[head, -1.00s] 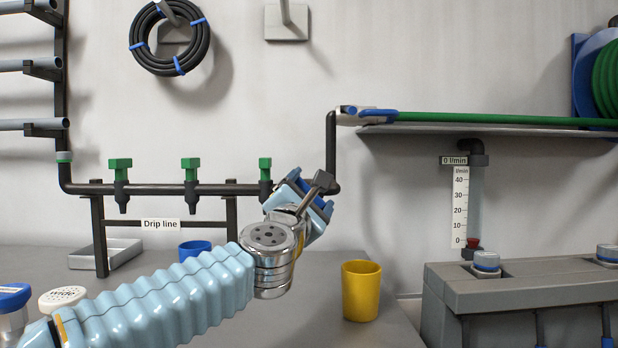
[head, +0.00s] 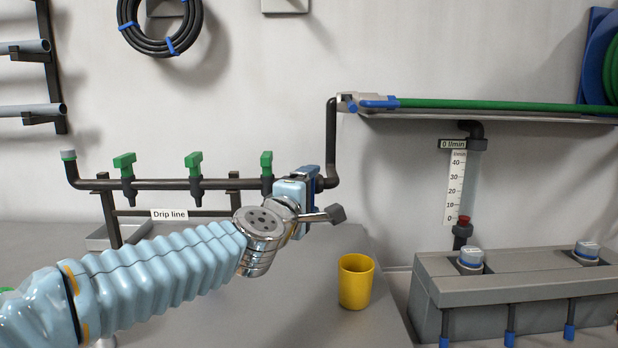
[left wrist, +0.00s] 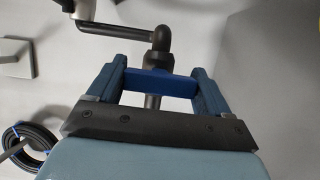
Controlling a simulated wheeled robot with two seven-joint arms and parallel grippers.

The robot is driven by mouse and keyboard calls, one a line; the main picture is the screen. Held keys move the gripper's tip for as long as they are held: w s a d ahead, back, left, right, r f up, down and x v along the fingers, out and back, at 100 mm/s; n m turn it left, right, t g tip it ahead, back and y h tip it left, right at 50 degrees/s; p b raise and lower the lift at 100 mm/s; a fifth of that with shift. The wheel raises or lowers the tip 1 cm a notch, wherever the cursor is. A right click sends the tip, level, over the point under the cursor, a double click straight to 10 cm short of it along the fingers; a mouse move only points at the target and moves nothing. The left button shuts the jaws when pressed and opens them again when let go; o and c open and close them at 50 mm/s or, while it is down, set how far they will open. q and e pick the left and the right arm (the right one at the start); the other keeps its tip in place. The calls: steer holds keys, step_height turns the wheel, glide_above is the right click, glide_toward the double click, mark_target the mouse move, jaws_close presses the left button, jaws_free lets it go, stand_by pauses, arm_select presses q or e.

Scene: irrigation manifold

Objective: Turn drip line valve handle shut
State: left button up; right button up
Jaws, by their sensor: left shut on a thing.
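The drip line pipe (head: 215,184) runs along the wall behind a "Drip line" label (head: 169,214). My left gripper (head: 312,180) is at its right end, just left of the elbow where the pipe rises. In the left wrist view a blue valve handle (left wrist: 160,84) lies between the two fingers of my left gripper (left wrist: 160,76), which is shut on it. The handle lies across the dark pipe in that view. In the head view the gripper hides most or all of the handle. My right gripper is not in view.
Several green-handled valves, one here (head: 194,162), stand upright left of the gripper. A yellow cup (head: 356,282) is on the bench below right. A shelf (head: 480,118) bears a green hose. A flow gauge (head: 455,187) labelled 0 l/min hangs above a grey box (head: 520,285).

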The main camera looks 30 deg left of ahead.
arm_select(q)
steer(key=shift+m+p, duration=0.3)
steer(key=shift+f, duration=0.1)
steer(key=o, duration=1)
steer(key=shift+c, duration=0.2)
steer(key=s+d, duration=0.2)
steer(key=s, duration=1.1)
steer(key=shift+s+d+r, duration=0.15)
steer(key=shift+s+r, duration=0.05)
steer(key=shift+s, duration=0.1)
